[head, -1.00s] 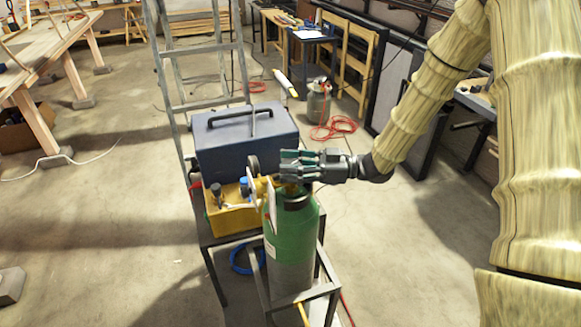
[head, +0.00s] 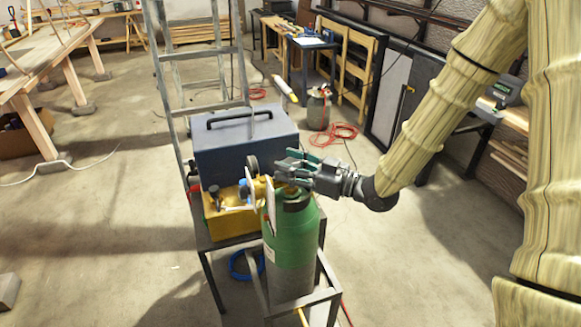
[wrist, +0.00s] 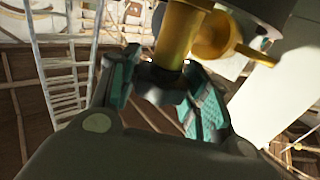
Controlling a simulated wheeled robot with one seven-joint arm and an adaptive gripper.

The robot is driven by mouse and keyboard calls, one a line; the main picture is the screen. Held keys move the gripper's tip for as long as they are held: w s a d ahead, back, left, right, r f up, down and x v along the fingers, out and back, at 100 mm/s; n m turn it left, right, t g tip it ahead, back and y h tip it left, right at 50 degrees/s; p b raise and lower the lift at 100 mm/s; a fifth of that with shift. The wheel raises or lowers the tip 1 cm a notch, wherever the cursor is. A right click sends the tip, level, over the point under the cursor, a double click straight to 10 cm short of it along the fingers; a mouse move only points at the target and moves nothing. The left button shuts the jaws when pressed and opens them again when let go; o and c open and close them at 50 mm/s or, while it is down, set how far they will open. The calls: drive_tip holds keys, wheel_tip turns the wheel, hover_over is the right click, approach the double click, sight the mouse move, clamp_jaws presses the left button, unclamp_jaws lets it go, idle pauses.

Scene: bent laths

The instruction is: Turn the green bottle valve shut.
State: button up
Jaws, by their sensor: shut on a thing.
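The green bottle (head: 291,240) stands upright in a metal frame, with a grey lower part and a dark collar. Its brass valve (head: 268,188) is on top, with a dark round part (head: 252,165) at the left and white tags (head: 271,207) hanging from it. My gripper (head: 284,167) reaches in from the right at the valve's height. In the wrist view the brass valve (wrist: 180,36) ends at a dark piece between the teal fingers of my gripper (wrist: 162,90), which is shut on it. The exact contact is partly hidden.
A blue-grey case (head: 245,146) and a yellow box (head: 231,214) stand close behind and left of the bottle. A stepladder (head: 198,62) rises behind them. A red hose (head: 334,133) lies on the floor farther back. Open floor lies to the right.

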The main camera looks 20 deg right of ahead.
drive_tip(key=o, duration=1)
drive_tip(key=v, duration=1.2)
drive_tip(key=shift+w+d, duration=0.1)
